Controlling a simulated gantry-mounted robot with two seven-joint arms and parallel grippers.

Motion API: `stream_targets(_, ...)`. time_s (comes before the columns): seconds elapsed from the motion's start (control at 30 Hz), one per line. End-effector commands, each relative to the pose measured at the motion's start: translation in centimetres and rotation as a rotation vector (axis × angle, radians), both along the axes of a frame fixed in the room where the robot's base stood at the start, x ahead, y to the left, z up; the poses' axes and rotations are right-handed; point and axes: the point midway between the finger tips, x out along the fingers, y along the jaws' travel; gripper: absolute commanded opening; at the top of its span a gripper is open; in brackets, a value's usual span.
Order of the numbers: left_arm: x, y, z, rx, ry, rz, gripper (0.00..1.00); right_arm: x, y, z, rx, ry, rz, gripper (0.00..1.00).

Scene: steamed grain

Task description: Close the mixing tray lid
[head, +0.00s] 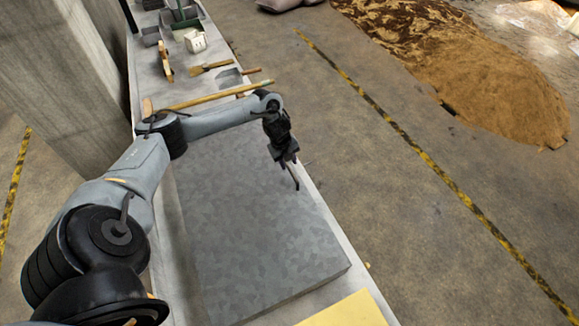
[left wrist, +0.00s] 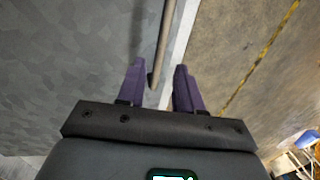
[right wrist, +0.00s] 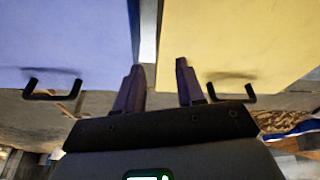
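The mixing tray's grey mottled top (head: 250,215) is a large flat slab on the white table, and no gap shows along its near side. It also shows in the left wrist view (left wrist: 70,60). My left gripper (head: 292,172) hangs at the slab's right edge. In the left wrist view its purple fingers (left wrist: 163,82) are apart. A thin brown rod (left wrist: 163,40) passes between them in the picture; I cannot tell whether they touch it. My right gripper (right wrist: 157,68) is open, with nothing between its fingers; the head view does not show it.
The right wrist view shows a blue panel (right wrist: 60,50) and a yellow panel (right wrist: 235,45), each with a black handle. The yellow one shows in the head view (head: 345,312). Wooden-handled tools (head: 210,67) and a white container (head: 195,41) stand at the table's far end.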

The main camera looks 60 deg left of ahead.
Motion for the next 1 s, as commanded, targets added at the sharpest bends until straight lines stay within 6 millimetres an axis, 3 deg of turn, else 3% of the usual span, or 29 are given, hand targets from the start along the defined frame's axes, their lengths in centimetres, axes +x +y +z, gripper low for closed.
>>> stream_targets(0.13, -0.3, 0.1, 2.1, 0.001, -0.001, -0.002, 0.35, 0.0, 0.0, 0.2, 0.001, 0.000, -0.001, 0.39)
stream_targets(0.37, -0.6, 0.0, 3.3, 0.000, 0.001, -0.001, 0.35, 0.0, 0.0, 0.2, 0.000, 0.000, 0.000, 0.39)
stream_targets(0.83, -0.6, -0.1, 3.3, 0.000, -0.001, -0.002, 0.35, 0.0, -0.2, 0.2, -0.010, 0.001, 0.006, 0.39)
stream_targets(1.0, 0.2, -2.8, 1.6, 0.000, -0.027, -0.026, 0.35, 0.0, -0.2, 0.2, -0.009, 0.001, 0.005, 0.39)
